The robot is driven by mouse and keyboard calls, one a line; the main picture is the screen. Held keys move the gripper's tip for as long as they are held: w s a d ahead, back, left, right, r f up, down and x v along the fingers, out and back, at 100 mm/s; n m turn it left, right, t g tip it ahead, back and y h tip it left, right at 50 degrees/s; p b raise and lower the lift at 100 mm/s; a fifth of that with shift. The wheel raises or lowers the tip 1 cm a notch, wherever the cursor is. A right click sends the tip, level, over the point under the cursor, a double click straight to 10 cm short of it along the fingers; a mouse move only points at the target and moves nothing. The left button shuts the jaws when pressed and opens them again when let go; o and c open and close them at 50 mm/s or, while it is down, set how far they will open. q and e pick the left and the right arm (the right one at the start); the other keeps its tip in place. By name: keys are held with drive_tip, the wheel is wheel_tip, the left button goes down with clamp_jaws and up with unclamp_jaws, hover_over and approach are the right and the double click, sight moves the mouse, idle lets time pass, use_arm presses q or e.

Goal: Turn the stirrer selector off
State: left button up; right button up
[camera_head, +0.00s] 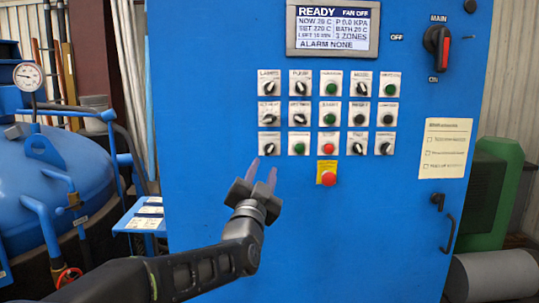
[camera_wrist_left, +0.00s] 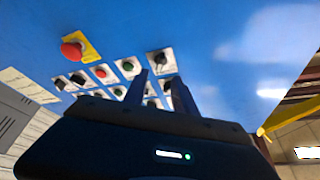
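The blue cabinet carries a panel of selectors and push buttons in three rows; their small labels are too blurred for me to tell which is the stirrer selector. The bottom-left black selector (camera_head: 269,147) is the control closest to my left gripper (camera_head: 263,171), just above its fingertips. In the left wrist view, turned upside down, that selector (camera_wrist_left: 161,59) shows just beyond the fingers (camera_wrist_left: 158,88). My left gripper is open and empty, its fingers apart below the bottom row; I cannot tell any contact. My right gripper is not in view.
A red emergency button (camera_head: 328,178) sits below the rows, right of the gripper. A display (camera_head: 333,27) reads READY. A main rotary switch (camera_head: 437,42) and a door handle (camera_head: 449,232) are at right. A blue vessel (camera_head: 55,180) stands left. The lower cabinet front is clear.

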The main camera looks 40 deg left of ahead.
sight(270, 151)
use_arm(q)
drive_tip(key=p+x, duration=0.2)
drive_tip(key=x, duration=0.5)
drive_tip(key=shift+w+a+r, duration=0.1)
drive_tip(key=shift+w, duration=0.25)
clamp_jaws()
idle(0.3)
